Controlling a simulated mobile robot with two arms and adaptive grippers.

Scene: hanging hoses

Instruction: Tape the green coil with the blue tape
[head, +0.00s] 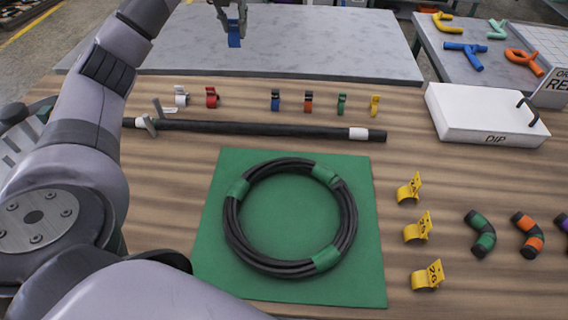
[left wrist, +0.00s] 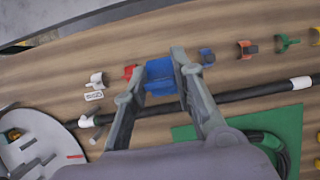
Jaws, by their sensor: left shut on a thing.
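The coil (head: 232,227) is a ring of black hose with green bands, lying flat on a green mat (head: 360,285). Part of the coil also shows at the lower right of the left wrist view (left wrist: 284,160). My left gripper (head: 230,15) is at the top of the head view, beyond the coil and apart from it. It is shut on the blue tape (head: 234,37), which sits between its fingers in the left wrist view (left wrist: 160,76), held above the table. My right gripper is not in view.
A black hose (head: 250,129) with white ends lies behind the mat. A row of small coloured clips, including a blue one (head: 275,100), stands behind it. Yellow tags (head: 417,228) and short hose pieces (head: 481,233) lie right of the mat. A white DIP box (head: 480,112) stands back right.

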